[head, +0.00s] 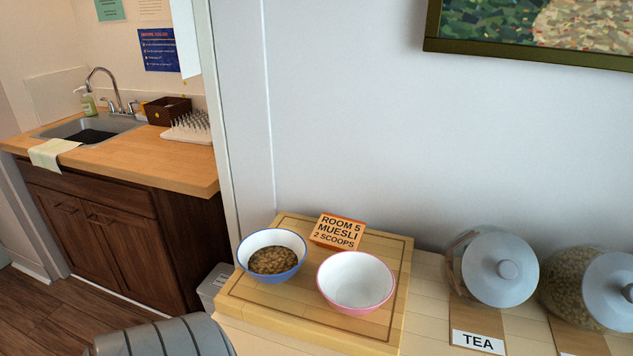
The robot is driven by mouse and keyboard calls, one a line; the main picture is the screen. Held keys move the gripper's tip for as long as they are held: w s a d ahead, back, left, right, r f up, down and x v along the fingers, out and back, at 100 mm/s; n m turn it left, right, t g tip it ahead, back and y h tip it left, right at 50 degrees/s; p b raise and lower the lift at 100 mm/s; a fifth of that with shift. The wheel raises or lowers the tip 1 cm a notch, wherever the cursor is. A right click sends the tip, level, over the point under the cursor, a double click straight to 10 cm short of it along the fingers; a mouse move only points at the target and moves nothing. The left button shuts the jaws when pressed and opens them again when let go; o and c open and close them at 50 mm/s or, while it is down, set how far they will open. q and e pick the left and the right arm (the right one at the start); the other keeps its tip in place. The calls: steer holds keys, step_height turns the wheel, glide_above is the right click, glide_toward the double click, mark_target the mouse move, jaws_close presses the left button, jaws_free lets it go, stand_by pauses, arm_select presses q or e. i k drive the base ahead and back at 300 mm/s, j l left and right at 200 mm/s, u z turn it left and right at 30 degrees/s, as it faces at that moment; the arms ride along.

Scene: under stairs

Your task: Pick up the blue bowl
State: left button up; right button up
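The blue bowl (272,255) stands upright on the left side of a wooden board (240,308). It is blue outside and white inside, and it holds brown muesli (273,261). A pink-rimmed bowl (356,281), white inside and empty, stands close to its right on the same board. An orange sign (338,231) reading "ROOM 5 MUESLI 2 SCOOPS" stands behind the two bowls.
Lidded glass jars stand to the right, one (500,268) behind a "TEA" label (478,342) and another (585,285) partly cut off. A wall (360,130) rises behind the board. A sink counter (170,158) is at the left. A small grey bin (212,285) stands left of the board.

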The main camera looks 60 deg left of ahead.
mark_target(272, 256)
steer(key=u, duration=2)
steer(key=j+z, duration=0.1)
steer(key=z, duration=0.3)
steer(key=i+j+z, duration=0.1)
steer(key=z, duration=0.35)
steer(key=j+z, duration=0.2)
steer(key=z, duration=0.2)
steer(key=j+z, duration=0.15)
steer(key=z, duration=0.3)
